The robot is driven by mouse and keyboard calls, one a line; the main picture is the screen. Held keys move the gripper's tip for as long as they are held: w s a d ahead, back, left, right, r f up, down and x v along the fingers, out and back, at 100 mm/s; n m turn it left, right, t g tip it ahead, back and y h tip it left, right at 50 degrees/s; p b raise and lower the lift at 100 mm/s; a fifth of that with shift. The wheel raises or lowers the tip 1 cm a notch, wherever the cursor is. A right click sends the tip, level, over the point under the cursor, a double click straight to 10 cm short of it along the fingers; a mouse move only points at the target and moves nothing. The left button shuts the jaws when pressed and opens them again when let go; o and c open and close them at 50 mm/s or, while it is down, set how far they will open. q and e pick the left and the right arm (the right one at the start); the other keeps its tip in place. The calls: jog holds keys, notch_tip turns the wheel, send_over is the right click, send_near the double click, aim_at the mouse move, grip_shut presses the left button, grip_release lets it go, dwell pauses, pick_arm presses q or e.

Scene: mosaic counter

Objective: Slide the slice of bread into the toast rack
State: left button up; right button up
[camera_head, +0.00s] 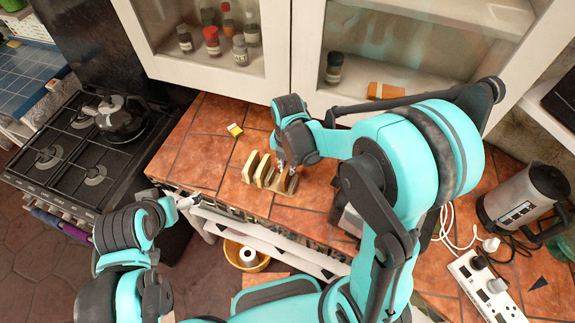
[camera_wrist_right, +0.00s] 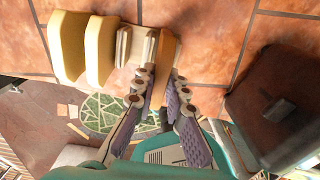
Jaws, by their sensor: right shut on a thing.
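The toast rack (camera_head: 272,182) stands on the tiled counter, with pale upright dividers; in the right wrist view the dividers (camera_wrist_right: 123,45) show near the top. Two thick pale-yellow rounded slabs (camera_wrist_right: 100,48) stand at its left end; I cannot tell whether they are bread or rack panels. My right gripper (camera_head: 285,166) is over the rack's right end, shut on an orange-brown slice of bread (camera_wrist_right: 165,58). The slice is upright beside the last divider; whether it rests in a slot is unclear. My left gripper (camera_head: 188,202) is empty by the counter's front edge, its opening too small to judge.
A small yellow object (camera_head: 235,130) lies behind the rack. A stove with a dark kettle (camera_head: 121,118) is at left, and wall cabinets stand behind. A steel kettle (camera_head: 525,203) and a power strip (camera_head: 488,290) are at right. The counter left of the rack is clear.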

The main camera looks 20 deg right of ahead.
jog(key=shift+f+b, duration=0.3)
jog(key=shift+f, duration=0.15)
jog(key=o, duration=0.5)
dwell(0.6)
jog(key=o, duration=0.6)
jog(key=shift+r, duration=0.1)
notch_tip(320, 180, up, 12)
